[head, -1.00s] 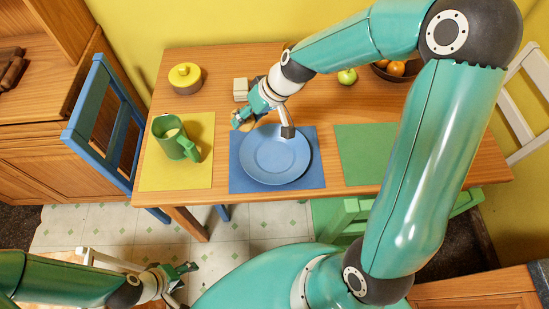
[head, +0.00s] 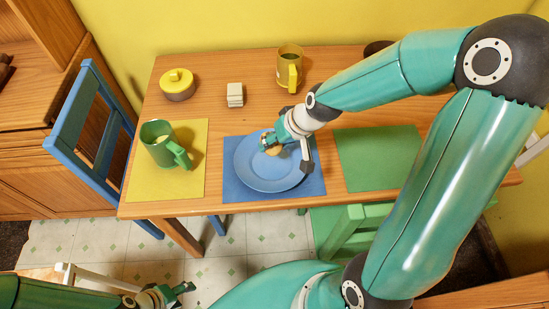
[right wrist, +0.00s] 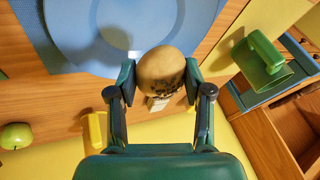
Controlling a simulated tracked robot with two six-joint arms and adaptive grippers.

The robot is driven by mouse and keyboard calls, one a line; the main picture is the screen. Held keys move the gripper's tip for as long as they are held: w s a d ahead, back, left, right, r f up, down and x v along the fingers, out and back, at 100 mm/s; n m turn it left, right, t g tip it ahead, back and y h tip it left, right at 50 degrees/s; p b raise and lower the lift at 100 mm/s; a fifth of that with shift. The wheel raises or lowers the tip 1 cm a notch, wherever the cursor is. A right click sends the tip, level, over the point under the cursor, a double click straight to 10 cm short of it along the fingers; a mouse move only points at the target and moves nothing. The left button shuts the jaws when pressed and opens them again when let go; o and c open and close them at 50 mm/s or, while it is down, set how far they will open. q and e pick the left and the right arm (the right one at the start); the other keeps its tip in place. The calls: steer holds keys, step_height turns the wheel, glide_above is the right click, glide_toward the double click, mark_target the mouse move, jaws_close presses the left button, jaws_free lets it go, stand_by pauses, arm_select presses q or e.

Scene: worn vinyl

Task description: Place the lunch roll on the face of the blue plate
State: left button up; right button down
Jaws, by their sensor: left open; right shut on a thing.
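The lunch roll is a small tan bun (head: 273,150) with dark marks on it, partly hidden by my fingers in the head view. My right gripper (head: 285,150) is shut on it, over the back part of the blue plate (head: 258,180). In the right wrist view, the roll (right wrist: 160,70) sits between the two fingers, with the blue plate (right wrist: 110,35) behind it. Whether the roll touches the plate I cannot tell. The plate lies on a blue mat (head: 234,194). My left gripper (head: 178,296) is open and empty, low at the left, away from the table.
A green mug (head: 160,145) stands on the yellow mat (head: 150,188) left of the plate. The green mat (head: 375,160) at right is bare.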

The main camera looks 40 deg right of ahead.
step_height(320, 180, down, 3)
steer(key=shift+r+b, duration=0.1)
steer(key=shift+b, duration=0.35)
steer(key=shift+f+b, duration=1.15)
steer(key=shift+f, duration=0.8)
steer(key=shift+f, duration=0.15)
steer(key=shift+c, duration=2.3)
jaws_free()
steer(key=shift+r, duration=0.4)
steer(key=p+v, duration=0.1)
steer(key=v, duration=1)
steer(key=shift+s+r+p, duration=0.2)
steer(key=shift+s+p, duration=0.05)
steer(key=shift+p, duration=0.05)
steer(key=shift+d, duration=0.1)
